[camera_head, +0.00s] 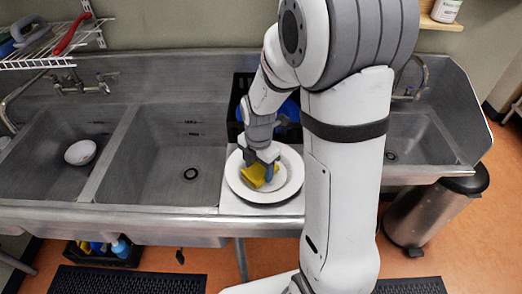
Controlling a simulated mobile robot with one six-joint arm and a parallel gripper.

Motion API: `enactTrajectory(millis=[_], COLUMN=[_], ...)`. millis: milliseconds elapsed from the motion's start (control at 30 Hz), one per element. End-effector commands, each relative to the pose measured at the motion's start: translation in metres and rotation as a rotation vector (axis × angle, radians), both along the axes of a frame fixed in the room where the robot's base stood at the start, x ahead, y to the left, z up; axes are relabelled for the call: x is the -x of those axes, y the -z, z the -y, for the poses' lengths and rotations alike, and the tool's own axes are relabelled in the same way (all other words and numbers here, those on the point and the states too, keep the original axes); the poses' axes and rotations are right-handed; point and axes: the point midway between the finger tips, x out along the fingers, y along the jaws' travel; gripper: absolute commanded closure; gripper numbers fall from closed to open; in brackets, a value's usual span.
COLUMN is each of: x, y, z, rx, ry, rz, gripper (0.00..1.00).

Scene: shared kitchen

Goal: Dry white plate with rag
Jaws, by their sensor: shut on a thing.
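The white plate (236,181) lies flat on the steel counter strip to the right of the middle basin. My gripper (262,172) points down over the middle of the plate. It is shut on a yellow rag (253,178), which is at or just above the plate's surface. Whether the rag touches the plate is hard to tell. My arm hides the plate's upper edge and part of the rag.
A white bowl (80,152) sits in the left basin, and the middle basin (170,165) is empty. A dark crate (236,108) with blue items stands behind the plate. A wire rack (45,62) hangs at upper left. A trash can (425,215) stands at right.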

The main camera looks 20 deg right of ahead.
Motion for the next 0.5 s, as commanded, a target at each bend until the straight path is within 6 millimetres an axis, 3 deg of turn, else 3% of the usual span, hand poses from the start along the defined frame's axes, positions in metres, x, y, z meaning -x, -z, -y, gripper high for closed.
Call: enactTrajectory(millis=[67, 133, 500], x=[0.000, -0.001, 0.000], y=[-0.004, -0.023, -0.047], z=[0.000, -0.001, 0.000], rx=[0.000, 0.000, -0.001], ry=[-0.001, -0.002, -0.002], rz=[-0.001, 0.006, 0.001], gripper=[0.76, 0.76, 0.76])
